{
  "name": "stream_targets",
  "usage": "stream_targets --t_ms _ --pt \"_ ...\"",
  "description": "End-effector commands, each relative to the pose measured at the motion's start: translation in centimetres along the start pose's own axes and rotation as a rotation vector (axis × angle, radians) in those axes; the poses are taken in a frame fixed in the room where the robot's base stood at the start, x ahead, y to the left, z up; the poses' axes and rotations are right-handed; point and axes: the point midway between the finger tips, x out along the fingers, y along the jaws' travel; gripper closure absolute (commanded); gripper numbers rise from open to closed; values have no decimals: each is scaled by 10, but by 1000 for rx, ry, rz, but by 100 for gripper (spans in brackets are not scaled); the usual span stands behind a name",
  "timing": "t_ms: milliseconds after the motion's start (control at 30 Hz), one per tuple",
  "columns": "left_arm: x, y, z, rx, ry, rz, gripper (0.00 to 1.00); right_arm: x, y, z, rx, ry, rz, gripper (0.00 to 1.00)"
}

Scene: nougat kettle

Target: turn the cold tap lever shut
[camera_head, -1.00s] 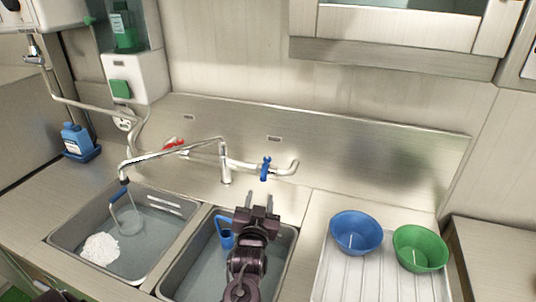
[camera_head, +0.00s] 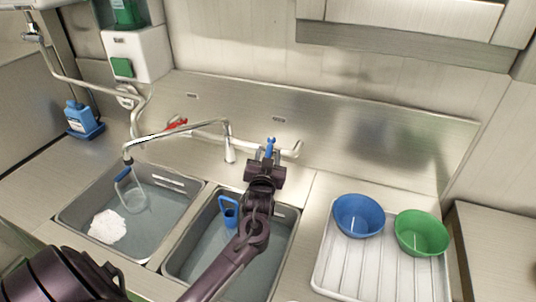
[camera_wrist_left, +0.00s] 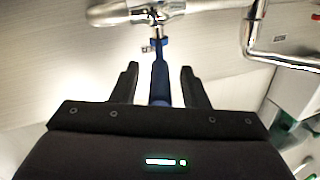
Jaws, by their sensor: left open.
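The cold tap lever is blue (camera_head: 270,146) and sits on the right side of the wall-mounted tap, which has a long bent spout (camera_head: 178,132). My left gripper (camera_head: 265,158) is at the blue lever, its jaws open. In the left wrist view the blue lever (camera_wrist_left: 160,82) stands between the two open fingers of my left gripper (camera_wrist_left: 160,82), with a gap on either side. The red lever (camera_head: 177,124) is at the left end of the tap. My right gripper does not show.
Two sink basins lie below the tap; the left holds a clear jug (camera_head: 131,192) and white foam (camera_head: 107,226), the right a blue-handled item (camera_head: 229,211). A blue bowl (camera_head: 358,214) and a green bowl (camera_head: 421,233) stand on the white drainer (camera_head: 350,272).

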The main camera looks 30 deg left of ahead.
Motion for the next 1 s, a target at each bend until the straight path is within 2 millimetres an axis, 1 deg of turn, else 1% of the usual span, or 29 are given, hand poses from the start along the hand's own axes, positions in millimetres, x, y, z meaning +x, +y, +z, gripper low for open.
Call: stream_targets --t_ms 167,267,400,500,767,1000 --pt "0 0 0 0 0 0 59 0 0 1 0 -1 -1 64" --pt "0 0 0 0 0 0 71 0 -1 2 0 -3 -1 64" --pt "0 0 0 0 1 0 90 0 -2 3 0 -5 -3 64" --pt "0 0 0 1 0 0 100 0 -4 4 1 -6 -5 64" --pt "0 -2 0 3 4 9 100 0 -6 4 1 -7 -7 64" --pt "2 -17 2 9 36 149 100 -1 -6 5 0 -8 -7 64"
